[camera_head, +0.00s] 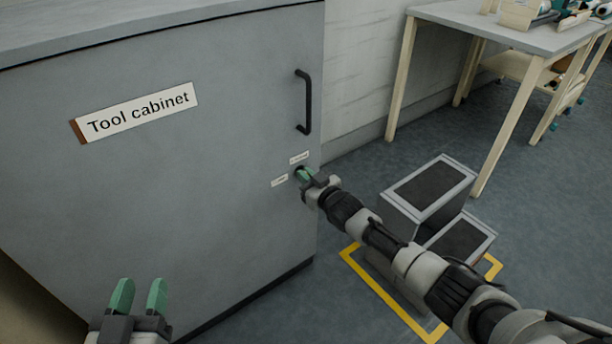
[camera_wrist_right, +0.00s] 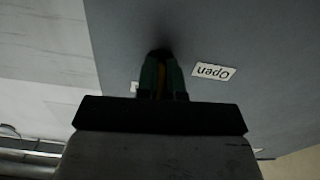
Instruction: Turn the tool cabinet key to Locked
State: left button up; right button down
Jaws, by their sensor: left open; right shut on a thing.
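The grey tool cabinet (camera_head: 200,190) fills the left of the head view, with a "Tool cabinet" sign (camera_head: 137,112) and a black handle (camera_head: 304,102). My right gripper (camera_head: 303,174) is at the lock area below the handle, beside two small labels. In the right wrist view its green fingers (camera_wrist_right: 161,78) are shut on a thin yellowish piece, seemingly the key (camera_wrist_right: 161,82), at the cabinet face. The "Open" label (camera_wrist_right: 213,71) reads upside down there. The key's turn angle and the lock are mostly hidden. My left gripper (camera_head: 138,297) is open and empty at the lower left, in front of the cabinet.
A grey step stool (camera_head: 430,195) stands inside a yellow floor outline (camera_head: 385,299), right of the cabinet and behind my right arm. A table (camera_head: 500,28) with items stands at the upper right. Blue-grey floor is free between them.

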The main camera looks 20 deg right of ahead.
jog(key=shift+m, duration=0.7)
jog(key=c, duration=1.3)
grip_release()
jog(key=shift+o, duration=0.2)
pick_arm(q)
jog(key=shift+f, duration=0.1)
pick_arm(e)
jog(key=shift+s, duration=0.15)
pick_arm(q)
jog(key=s+a+f+g+y+p, duration=0.3)
jog(key=s+f+g, duration=0.4)
jog(key=f+g, duration=0.3)
jog(key=shift+s+a+n+g+p, duration=0.25)
jog(key=shift+a+n+g+p, duration=0.05)
jog(key=shift+a+p, duration=0.25)
pick_arm(e)
jog(key=v, duration=1)
jog(key=shift+s, duration=0.25)
jog(key=shift+d, duration=0.15)
